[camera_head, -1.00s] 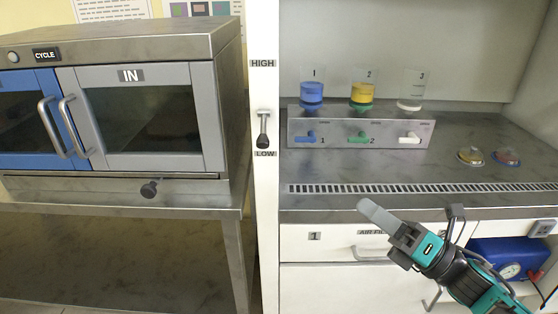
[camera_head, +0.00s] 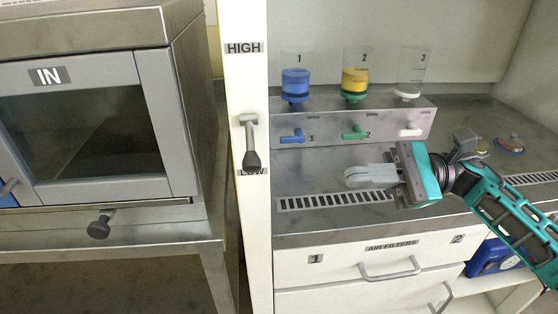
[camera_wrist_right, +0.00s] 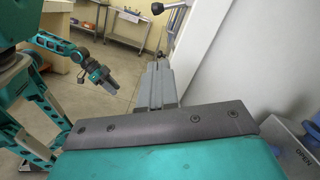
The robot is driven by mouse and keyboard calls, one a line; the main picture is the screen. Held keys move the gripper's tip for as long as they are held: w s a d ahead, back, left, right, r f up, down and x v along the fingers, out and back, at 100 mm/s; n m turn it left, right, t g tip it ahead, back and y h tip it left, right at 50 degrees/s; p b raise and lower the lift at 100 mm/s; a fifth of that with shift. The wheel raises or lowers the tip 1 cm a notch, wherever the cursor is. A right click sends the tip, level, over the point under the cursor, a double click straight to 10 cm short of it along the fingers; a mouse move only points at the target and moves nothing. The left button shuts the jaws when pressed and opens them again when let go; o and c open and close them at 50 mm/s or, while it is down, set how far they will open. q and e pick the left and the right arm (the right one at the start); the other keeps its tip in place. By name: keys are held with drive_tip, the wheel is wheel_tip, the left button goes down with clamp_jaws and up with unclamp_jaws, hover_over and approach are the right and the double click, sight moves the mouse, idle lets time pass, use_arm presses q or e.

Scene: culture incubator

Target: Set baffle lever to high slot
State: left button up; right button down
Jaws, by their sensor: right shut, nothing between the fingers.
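The baffle lever (camera_head: 251,145) is on the white post (camera_head: 256,215) between the cabinet and the hood. Its dark knob hangs down, just above the LOW label (camera_head: 252,172), which it partly covers. The HIGH label (camera_head: 244,47) is higher on the post. My right gripper (camera_head: 350,177) is shut and empty, over the hood's work surface, to the right of the lever and apart from it, fingers pointing left. In the right wrist view the lever (camera_wrist_right: 178,6) shows at the top, beyond the shut fingers (camera_wrist_right: 155,88). My left gripper (camera_wrist_right: 108,84) shows only in the right wrist view, small, its jaws unclear.
A steel cabinet (camera_head: 100,30) marked IN stands at the left with a knob (camera_head: 100,226) below its door. Behind my right gripper is a valve panel (camera_head: 360,106) with blue, yellow and clear cups. Air filter drawers (camera_head: 385,250) are below the work surface.

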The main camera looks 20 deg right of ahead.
drive_tip(key=p, duration=0.2)
approach(250, 145)
wheel_tip(250, 145, down, 5)
drive_tip(key=a, duration=0.3)
use_arm(q)
drive_tip(key=shift+s+a+r+p, duration=0.35)
drive_tip(key=shift+a+r+p, duration=0.2)
drive_tip(key=shift+a+p, duration=0.1)
use_arm(e)
drive_tip(key=shift+w+a+r, duration=0.1)
drive_tip(key=shift+a+r, duration=1.35)
drive_tip(key=shift+a, duration=0.15)
